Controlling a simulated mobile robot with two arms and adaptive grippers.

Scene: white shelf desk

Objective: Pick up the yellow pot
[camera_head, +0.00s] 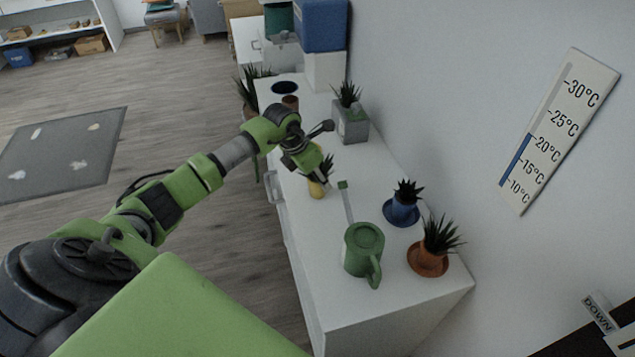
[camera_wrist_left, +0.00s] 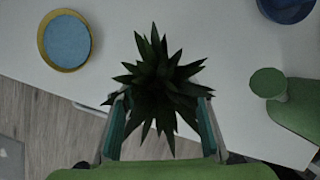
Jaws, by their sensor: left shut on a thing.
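The yellow pot (camera_head: 317,188) shows just under my left gripper (camera_head: 314,172) in the head view, near the front edge of the white desk. Its dark spiky plant (camera_head: 327,168) sticks up beside the fingers. In the left wrist view the plant (camera_wrist_left: 158,82) fills the space between the two fingers of my left gripper (camera_wrist_left: 160,115), and its leaves hide the pot. The left gripper is shut on the yellow pot. Whether the pot touches the desk is hard to tell. My right gripper is not in view.
A green watering can (camera_head: 364,250), a blue pot (camera_head: 402,210) and a terracotta pot (camera_head: 428,260) stand at the near end. A grey planter (camera_head: 351,125) stands farther back by the wall. A yellow-rimmed blue disc (camera_wrist_left: 66,41) lies left of the plant in the wrist view.

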